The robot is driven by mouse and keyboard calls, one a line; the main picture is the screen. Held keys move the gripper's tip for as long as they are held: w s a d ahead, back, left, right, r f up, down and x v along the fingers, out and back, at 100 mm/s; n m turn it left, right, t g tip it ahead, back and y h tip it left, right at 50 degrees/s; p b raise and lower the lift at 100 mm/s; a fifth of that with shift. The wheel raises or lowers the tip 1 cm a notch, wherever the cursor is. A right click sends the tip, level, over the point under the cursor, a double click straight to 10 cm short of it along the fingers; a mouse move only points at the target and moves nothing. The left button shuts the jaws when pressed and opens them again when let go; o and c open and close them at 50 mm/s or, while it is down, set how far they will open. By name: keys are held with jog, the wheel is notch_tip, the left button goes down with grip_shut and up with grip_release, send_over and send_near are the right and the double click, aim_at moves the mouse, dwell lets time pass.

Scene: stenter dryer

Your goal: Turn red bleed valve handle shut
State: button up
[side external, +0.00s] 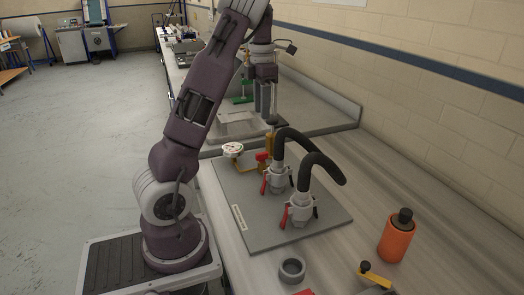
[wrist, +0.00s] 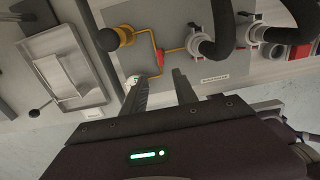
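The red bleed valve handle (side external: 263,157) sits on the brass pipework of the grey panel, between the pressure gauge (side external: 233,149) and the black hoses. In the wrist view the red handle (wrist: 161,57) shows beyond my fingertips, roughly in line with the gap between them. My gripper (side external: 265,110) points down above the back part of the panel, higher than and behind the handle, and does not touch it. In the wrist view my gripper (wrist: 160,88) has its two fingers apart with nothing between them. The gauge is partly hidden there by the left finger.
A brass cylinder (side external: 270,143) stands close below my fingers. Two black hoses (side external: 324,168) arch up from grey couplings with red levers. A grey tray (side external: 238,126) lies behind the panel. An orange bottle (side external: 396,238) and a grey ring (side external: 292,270) stand at the front.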

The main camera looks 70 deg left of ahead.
aim_at(262, 153)
notch_tip(262, 153, down, 15)
jog(key=shift+r, duration=0.1)
grip_shut()
